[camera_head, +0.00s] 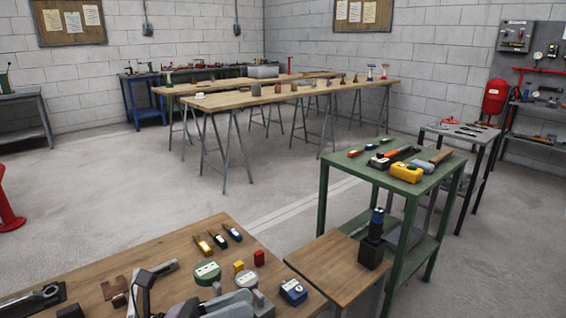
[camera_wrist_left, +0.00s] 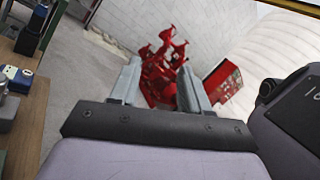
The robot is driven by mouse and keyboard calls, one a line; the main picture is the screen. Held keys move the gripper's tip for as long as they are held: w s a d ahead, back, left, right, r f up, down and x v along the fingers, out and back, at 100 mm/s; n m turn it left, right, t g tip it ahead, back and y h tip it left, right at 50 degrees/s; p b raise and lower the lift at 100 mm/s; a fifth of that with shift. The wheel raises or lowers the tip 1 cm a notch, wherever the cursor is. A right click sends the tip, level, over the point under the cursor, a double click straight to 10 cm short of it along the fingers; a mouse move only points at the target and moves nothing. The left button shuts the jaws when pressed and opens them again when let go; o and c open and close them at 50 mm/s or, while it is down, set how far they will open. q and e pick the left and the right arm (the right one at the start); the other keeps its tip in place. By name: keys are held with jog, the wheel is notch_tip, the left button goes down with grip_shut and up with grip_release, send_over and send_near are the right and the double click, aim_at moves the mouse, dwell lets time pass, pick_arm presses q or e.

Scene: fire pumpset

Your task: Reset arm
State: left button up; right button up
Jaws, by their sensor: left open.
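My left gripper (camera_wrist_left: 159,66) shows in the left wrist view with its two grey fingers spread apart and nothing between them. Behind the fingers, well away from them, stands red pump equipment (camera_wrist_left: 165,75) on the floor. In the head view, grey and dark parts crowd the bottom edge over the near wooden table (camera_head: 175,245); the fingers are hard to make out there. A blue meter (camera_head: 292,291) stands near the table's right corner, and a blue meter also shows at the left edge of the wrist view (camera_wrist_left: 14,77). My right gripper is not in view.
The near table holds a round gauge (camera_head: 207,272), a yellow block (camera_head: 238,266), a red block (camera_head: 259,257) and several tools. A green cart (camera_head: 335,166) with tools stands to the right. Long trestle tables (camera_head: 220,101) stand behind. The floor (camera_head: 110,190) between is clear.

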pick_arm(q)
jog(key=s+a+f+n+t+y+p, duration=0.1)
jog(key=a+f+n+t+y+p, duration=0.45)
jog(key=n, duration=0.95)
jog(key=a+f+n+t+y, duration=0.25)
jog(key=n+t+y, duration=0.4)
jog(key=n, duration=0.75)
jog(key=s+a+f+n+g+y+p, duration=0.1)
jog(key=s+a+f+n+g+y, duration=0.1)
jog(key=s+f+n, duration=0.3)
jog(key=s+a+f+n+g+y+p, duration=0.1)
jog(key=s+a+f+n+g+y, duration=0.1)
jog(key=s+f+n+g, duration=0.3)
jog(key=s+n+y, duration=0.1)
jog(key=s+n, duration=0.1)
jog(key=n, duration=0.1)
jog(key=shift+a+f+y, duration=0.3)
jog(key=shift+a+f, duration=0.05)
jog(key=shift+a, duration=0.05)
jog(key=shift+s, duration=0.1)
